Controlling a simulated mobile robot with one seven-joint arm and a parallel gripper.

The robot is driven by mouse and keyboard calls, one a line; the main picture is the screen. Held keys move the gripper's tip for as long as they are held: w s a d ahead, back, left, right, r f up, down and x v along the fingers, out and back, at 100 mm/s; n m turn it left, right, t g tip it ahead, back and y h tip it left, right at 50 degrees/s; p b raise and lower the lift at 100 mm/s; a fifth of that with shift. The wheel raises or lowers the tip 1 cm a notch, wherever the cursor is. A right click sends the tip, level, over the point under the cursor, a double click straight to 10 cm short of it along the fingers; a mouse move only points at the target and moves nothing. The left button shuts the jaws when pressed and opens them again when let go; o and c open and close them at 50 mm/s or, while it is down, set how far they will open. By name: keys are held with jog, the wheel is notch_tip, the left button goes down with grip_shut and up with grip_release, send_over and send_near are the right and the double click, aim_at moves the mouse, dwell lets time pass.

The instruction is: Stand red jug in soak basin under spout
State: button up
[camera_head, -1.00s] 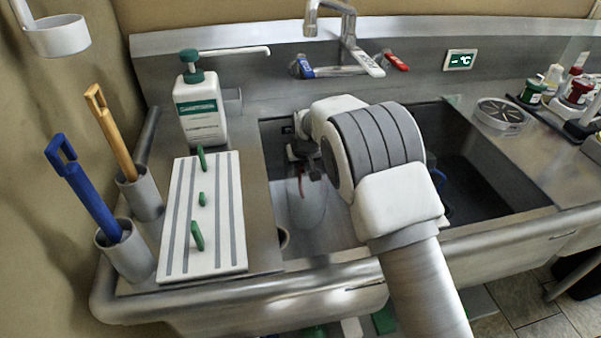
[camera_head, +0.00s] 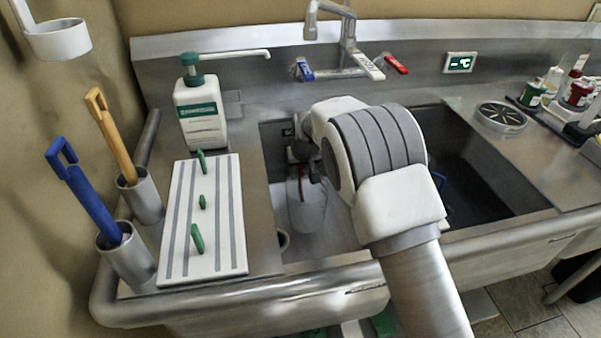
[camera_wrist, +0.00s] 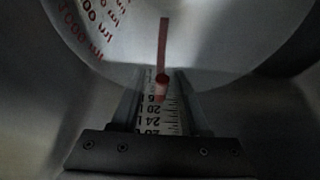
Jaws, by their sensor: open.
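The jug (camera_head: 308,206) is pale and translucent with a red strip, and stands, looking upright, in the left part of the sink basin (camera_head: 345,237). My arm partly covers it. In the wrist view the jug (camera_wrist: 190,45) fills the top, with red volume marks and a red strip running down to a red knob. My gripper (camera_wrist: 160,100) is open, its fingers on either side of the red part's lower end; contact cannot be told. The grey spout (camera_head: 311,27) is above the back of the sink, its outlet behind and above the jug in the picture.
A sanitizer pump bottle (camera_head: 201,115) and a white ridged board (camera_head: 203,220) are left of the basin. Brushes stand in metal cups (camera_head: 127,257) further left. A dark basin (camera_head: 475,185) lies right of my arm. Jars (camera_head: 533,95) and a round strainer (camera_head: 501,116) are at right.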

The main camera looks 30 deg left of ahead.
jog(key=p+v, duration=0.1)
jog(key=v, duration=1)
jog(key=shift+r+p, duration=0.25)
jog(key=shift+p, duration=0.15)
jog(key=s+d+r+m, duration=0.1)
jog(key=s+d+r, duration=0.1)
jog(key=d+r, duration=0.5)
jog(key=s+d+r+m+t, duration=0.15)
jog(key=d+r, duration=0.25)
jog(key=d, duration=0.7)
jog(key=s+d+r+m+g, duration=0.1)
jog(key=d+r+m, duration=0.1)
jog(key=d+r, duration=0.45)
jog(key=s+d+f+m+t+h, duration=0.1)
jog(key=s+d+m+h, duration=0.2)
jog(key=s+d, duration=1.7)
jog(key=shift+s, duration=0.4)
jog(key=shift+m+t, duration=0.25)
